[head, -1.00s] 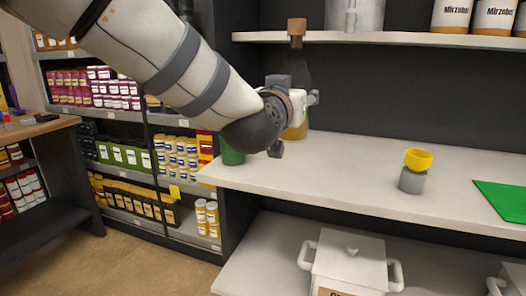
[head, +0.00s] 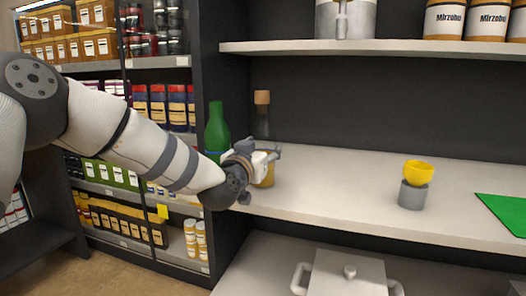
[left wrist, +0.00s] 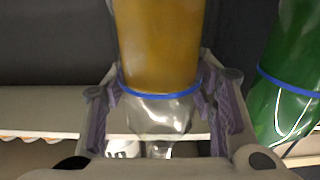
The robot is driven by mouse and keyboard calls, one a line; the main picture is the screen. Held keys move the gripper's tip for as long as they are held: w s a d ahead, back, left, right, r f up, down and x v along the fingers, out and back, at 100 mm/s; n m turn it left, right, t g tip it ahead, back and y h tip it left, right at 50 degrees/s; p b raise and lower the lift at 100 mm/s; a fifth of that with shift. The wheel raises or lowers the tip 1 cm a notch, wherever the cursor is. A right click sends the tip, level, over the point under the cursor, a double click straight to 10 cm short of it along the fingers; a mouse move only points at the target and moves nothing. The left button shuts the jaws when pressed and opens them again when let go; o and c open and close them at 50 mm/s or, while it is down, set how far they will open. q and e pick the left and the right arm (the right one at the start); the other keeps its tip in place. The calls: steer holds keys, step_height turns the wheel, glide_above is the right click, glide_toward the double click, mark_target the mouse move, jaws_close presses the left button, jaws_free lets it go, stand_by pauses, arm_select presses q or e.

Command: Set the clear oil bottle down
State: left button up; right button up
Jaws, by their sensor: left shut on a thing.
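The clear oil bottle (head: 263,126) has a cork top and amber oil in its lower part. It stands upright at the left end of the middle shelf board (head: 345,190). My left gripper (head: 268,157) is shut around it. In the left wrist view the gripper's fingers (left wrist: 162,104) are on both sides of the bottle (left wrist: 158,45), near a blue band. The bottle's base is low over the shelf; I cannot tell whether it touches. My right gripper is not in view.
A green bottle (head: 216,130) stands just left of the oil bottle, also close in the left wrist view (left wrist: 285,85). The shelf between is clear.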

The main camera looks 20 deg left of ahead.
arm_select(q)
steer(key=shift+s+r, duration=0.1)
steer(key=shift+r, duration=0.05)
steer(key=o, duration=1.4)
